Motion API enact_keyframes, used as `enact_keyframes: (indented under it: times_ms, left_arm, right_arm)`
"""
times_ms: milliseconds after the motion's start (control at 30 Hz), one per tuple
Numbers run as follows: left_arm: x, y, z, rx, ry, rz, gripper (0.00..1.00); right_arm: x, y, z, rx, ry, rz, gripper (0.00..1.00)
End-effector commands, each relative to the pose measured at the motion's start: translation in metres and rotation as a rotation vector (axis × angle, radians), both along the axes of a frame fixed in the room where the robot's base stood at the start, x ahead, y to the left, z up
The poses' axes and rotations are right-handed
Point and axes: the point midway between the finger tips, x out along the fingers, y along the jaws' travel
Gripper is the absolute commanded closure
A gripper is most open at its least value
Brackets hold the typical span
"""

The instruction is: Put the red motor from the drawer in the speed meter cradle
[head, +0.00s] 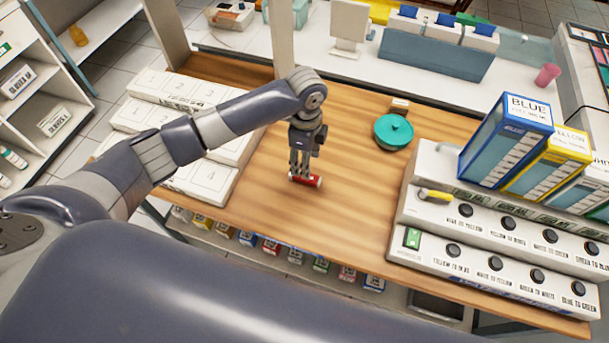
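The red motor (315,182) is a small red cylinder with pale ends, over the middle of the wooden table. My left gripper (303,174) points down with its fingers close together on the motor, which shows on both sides of them. Whether the motor touches the wood is hard to tell. No part is clearly readable as the speed meter cradle. At the right, a white console (484,213) with black knobs bears a yellow cylinder (434,195) at its left end. My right gripper is out of view.
White numbered drawer boxes (198,180) line the table's left side. A teal round lidded pot (393,130) stands behind and right of the gripper. Blue and yellow boxes (507,140) stand on the right consoles. The wooden table (340,225) is clear in front of the gripper.

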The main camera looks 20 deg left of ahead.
Motion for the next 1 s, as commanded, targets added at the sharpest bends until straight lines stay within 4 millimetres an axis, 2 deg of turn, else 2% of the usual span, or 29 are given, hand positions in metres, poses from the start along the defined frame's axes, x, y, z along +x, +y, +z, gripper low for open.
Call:
enact_keyframes:
  times_ms: [267,533,667,867,967,1000]
  left_arm:
    - [-0.001,0.000,-0.021,0.000,0.002,0.001,0.52]
    - [-0.001,0.000,-0.057,0.001,0.002,0.002,0.52]
    - [-0.001,0.000,-0.064,0.001,0.000,0.001,0.52]
    - [-0.001,0.000,-0.065,0.000,0.000,0.001,0.52]
    - [-0.001,0.000,-0.065,0.000,0.000,0.001,0.70]
    - [-0.001,0.000,-0.065,0.000,0.000,0.001,0.79]
  right_arm:
    - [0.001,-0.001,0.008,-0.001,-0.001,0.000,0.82]
    - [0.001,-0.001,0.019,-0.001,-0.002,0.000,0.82]
    - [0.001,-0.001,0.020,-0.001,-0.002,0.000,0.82]
    - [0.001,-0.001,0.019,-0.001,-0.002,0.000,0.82]
    - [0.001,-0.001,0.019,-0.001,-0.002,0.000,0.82]
    - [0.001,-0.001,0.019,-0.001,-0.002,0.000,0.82]
